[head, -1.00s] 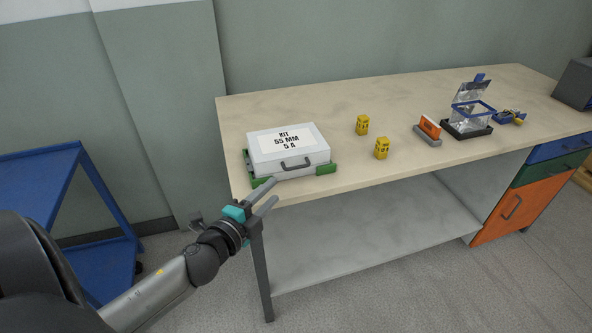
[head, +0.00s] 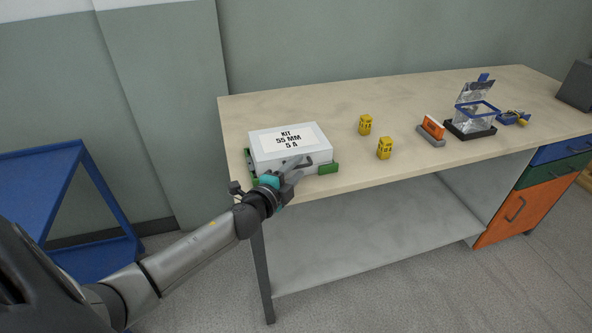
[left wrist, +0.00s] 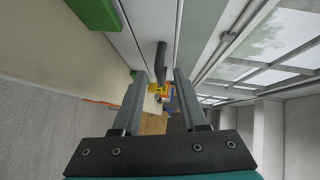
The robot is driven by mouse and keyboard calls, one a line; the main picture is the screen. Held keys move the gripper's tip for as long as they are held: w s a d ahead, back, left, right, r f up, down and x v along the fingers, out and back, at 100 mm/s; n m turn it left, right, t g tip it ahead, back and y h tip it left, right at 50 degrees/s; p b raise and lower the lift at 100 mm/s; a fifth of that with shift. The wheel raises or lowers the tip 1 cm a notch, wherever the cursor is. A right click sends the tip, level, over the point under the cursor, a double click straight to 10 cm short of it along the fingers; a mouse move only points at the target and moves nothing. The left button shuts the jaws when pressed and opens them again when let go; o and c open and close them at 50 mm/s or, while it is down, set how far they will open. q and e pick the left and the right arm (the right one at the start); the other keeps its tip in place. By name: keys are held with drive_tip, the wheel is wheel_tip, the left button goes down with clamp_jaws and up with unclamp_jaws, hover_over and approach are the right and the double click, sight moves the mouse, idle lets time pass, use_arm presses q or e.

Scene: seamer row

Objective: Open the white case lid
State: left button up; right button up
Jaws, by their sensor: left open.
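The white case (head: 264,146) sits shut at the left end of the table, with a label reading "KIT 55 MM 5 A" on its lid. Green corner pieces (head: 328,168) hold it at its base. Its dark handle (head: 318,160) is on the front side. My left gripper (head: 297,165) is at the case front, its fingers at the handle. In the left wrist view the left gripper (left wrist: 156,88) is open, and the handle (left wrist: 161,62) shows ahead, between the lines of the two fingers. I cannot tell whether they touch. My right gripper is not in view.
Two yellow blocks (head: 365,125) (head: 384,148) stand right of the case. Farther right are an orange piece in a grey holder (head: 432,130) and a clear box with a raised lid (head: 473,115). A blue cart (head: 60,190) stands left of the table (head: 335,100).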

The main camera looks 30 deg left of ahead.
use_arm(q)
clamp_jaws()
idle(0.4)
idle(1.1)
